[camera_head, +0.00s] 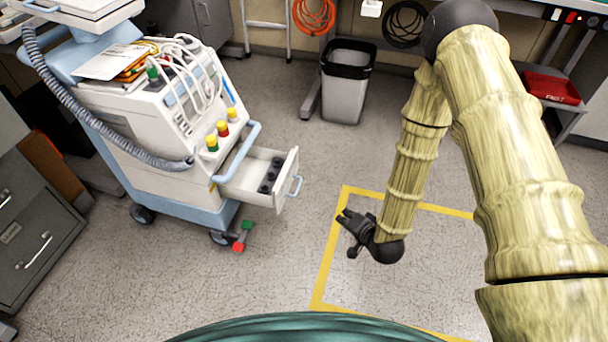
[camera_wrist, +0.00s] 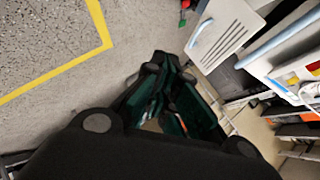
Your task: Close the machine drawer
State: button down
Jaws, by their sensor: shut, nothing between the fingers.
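The machine (camera_head: 165,130) is a white and blue wheeled cart on the left in the head view. Its drawer (camera_head: 262,175) is pulled out to the right, with dark items inside and a blue handle (camera_head: 295,186) on its white front. My gripper (camera_head: 344,218) is shut and empty, to the right of the drawer front and apart from it. In the wrist view the drawer front (camera_wrist: 232,30) shows at the upper right with its blue handle (camera_wrist: 200,30), beyond my gripper (camera_wrist: 185,75).
A waste bin (camera_head: 346,85) stands behind, between the machine and my arm. Grey cabinets (camera_head: 38,230) are at the left. A red tray (camera_head: 551,87) sits at the right. Yellow tape (camera_head: 329,255) marks the floor below my gripper. The floor between gripper and drawer is clear.

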jog(key=w+a+f+m+t+y+b, duration=0.2)
jog(key=w+t+b, duration=0.1)
jog(key=w+b, duration=0.5)
jog(key=m+t+y+b, duration=0.2)
jog(key=m+t+b, duration=0.1)
jog(key=b, duration=0.8)
send_near(296, 153)
jog(key=w, duration=0.4)
jog(key=shift+w+a, duration=0.2)
jog(key=shift+a, duration=0.75)
